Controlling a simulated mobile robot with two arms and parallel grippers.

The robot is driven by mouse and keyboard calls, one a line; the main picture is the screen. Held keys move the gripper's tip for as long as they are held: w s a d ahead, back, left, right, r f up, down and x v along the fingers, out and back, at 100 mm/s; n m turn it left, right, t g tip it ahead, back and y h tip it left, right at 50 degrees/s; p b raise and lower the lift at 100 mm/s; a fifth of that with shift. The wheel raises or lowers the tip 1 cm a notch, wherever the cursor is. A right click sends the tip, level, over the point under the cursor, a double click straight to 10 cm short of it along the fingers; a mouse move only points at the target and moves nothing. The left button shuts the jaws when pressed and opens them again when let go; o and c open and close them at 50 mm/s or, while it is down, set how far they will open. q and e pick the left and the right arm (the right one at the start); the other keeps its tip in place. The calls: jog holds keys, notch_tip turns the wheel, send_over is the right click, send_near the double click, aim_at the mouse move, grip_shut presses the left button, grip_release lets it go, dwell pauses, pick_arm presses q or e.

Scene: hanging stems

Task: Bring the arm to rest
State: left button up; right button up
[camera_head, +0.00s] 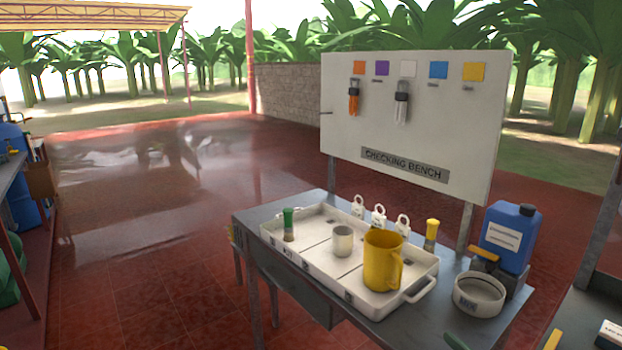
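Neither of my arms nor grippers shows in the head view. The grey bench (250,222) stands at the centre right. A white divided tray (310,262) lies on it, holding a green-topped brush or vial (289,224), a white cup (342,241) and a yellow jug (382,262). All three stand upright.
Behind the bench stands a white board (420,110) with coloured squares and hanging orange and white bundles. A blue canister (508,237) and a white round bowl (479,294) are at the bench's right end. The red floor (140,220) to the left is clear.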

jog(key=s+a+f+g+h, duration=0.1)
jog(key=s+a+f+g, duration=0.15)
jog(key=s+f, duration=0.35)
jog(key=s+a+f+g+h, duration=0.1)
jog(key=s+a+f+g, duration=0.1)
jog(key=s+f+g, duration=0.35)
jog(key=s+d+f+m+g+h, duration=0.1)
jog(key=s+f+g+h, duration=0.15)
jog(key=s, duration=0.55)
jog(key=s+d+f+m+g+h, duration=0.1)
jog(key=s+f+g, duration=0.15)
jog(key=s, duration=0.55)
notch_tip(320, 180, down, 26)
jog(key=s, duration=0.1)
pick_arm(q)
jog(key=shift+s, duration=0.15)
pick_arm(e)
jog(key=s+d+f+g, duration=0.1)
jog(key=s+d+f, duration=0.2)
jog(key=s+f, duration=1.3)
jog(key=shift+s+f+n+g, duration=0.3)
jog(key=shift+s+g, duration=0.1)
jog(key=shift+s, duration=0.15)
